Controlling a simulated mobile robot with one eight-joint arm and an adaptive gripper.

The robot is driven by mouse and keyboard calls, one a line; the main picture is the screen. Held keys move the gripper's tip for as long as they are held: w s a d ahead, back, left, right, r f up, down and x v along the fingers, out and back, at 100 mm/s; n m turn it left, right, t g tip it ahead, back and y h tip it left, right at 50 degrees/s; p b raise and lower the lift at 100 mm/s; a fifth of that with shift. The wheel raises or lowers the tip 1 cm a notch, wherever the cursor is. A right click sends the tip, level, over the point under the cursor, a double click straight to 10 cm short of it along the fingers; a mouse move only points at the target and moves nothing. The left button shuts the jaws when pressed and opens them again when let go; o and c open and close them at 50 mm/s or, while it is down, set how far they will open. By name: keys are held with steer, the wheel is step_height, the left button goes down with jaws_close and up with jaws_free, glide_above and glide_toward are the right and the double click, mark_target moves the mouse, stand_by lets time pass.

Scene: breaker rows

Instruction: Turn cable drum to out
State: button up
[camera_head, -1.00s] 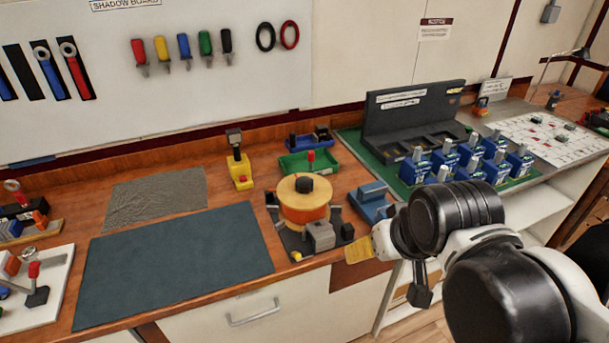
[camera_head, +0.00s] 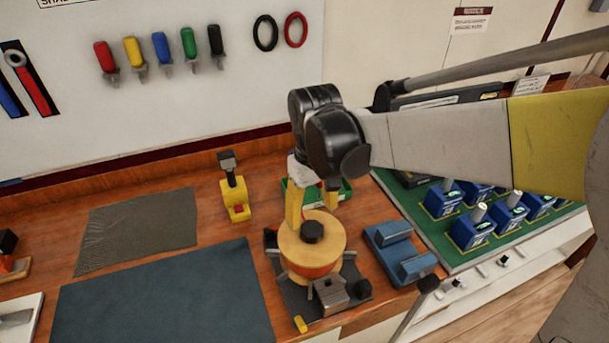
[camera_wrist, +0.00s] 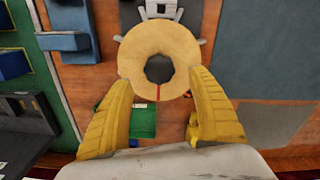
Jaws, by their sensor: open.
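The cable drum (camera_head: 325,243) is a round tan disc with an orange side and a black hub (camera_head: 312,232). It stands on a dark base plate (camera_head: 297,291) with a grey block (camera_head: 331,294) at its front. In the wrist view the drum (camera_wrist: 138,62) is seen from above, with a red line on its rim towards my gripper. My gripper (camera_wrist: 160,98) is open, its yellow fingers spread to either side of the drum's near rim. In the head view my gripper (camera_head: 314,200) is at the drum's far side, fingers pointing down. I cannot tell whether they touch it.
A blue fixture (camera_head: 394,255) stands close right of the drum. A green bin (camera_head: 340,192) and a yellow stand (camera_head: 235,199) are behind it. Blue breakers (camera_head: 470,228) stand at the right. The dark mat (camera_head: 165,298) at the left is clear.

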mark_target(312, 227)
step_height(312, 227, down, 6)
steer(key=shift+w+b, duration=0.1)
steer(key=shift+b, duration=0.7)
steer(key=c, duration=1.4)
